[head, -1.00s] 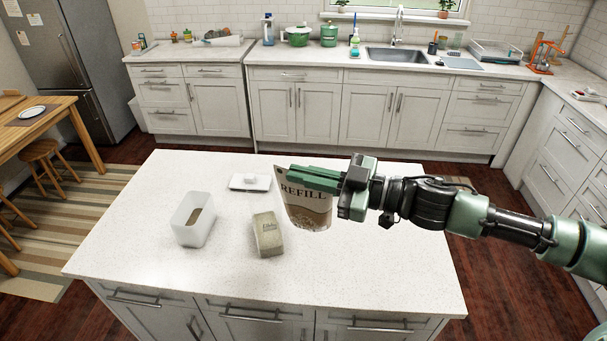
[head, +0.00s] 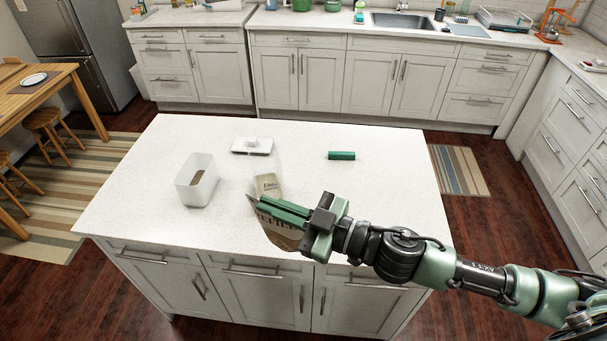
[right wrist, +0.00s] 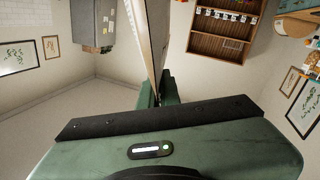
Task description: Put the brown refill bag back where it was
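The brown refill bag (head: 284,238) is held by my right gripper (head: 280,210) over the front part of the island, in front of the beige labelled pack (head: 267,184). The gripper's fingers lie across the bag's upper part and hide some of its lettering. Whether the bag touches the worktop cannot be told. In the right wrist view, the bag (right wrist: 148,38) shows nearly edge-on, rising from between the fingers (right wrist: 160,90). My left gripper is not in view.
On the white island top (head: 390,190) stand an open white container (head: 197,186) with brown contents and a white lid with a knob (head: 251,146). A green block (head: 341,155) lies at the back. The right part of the top is clear.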

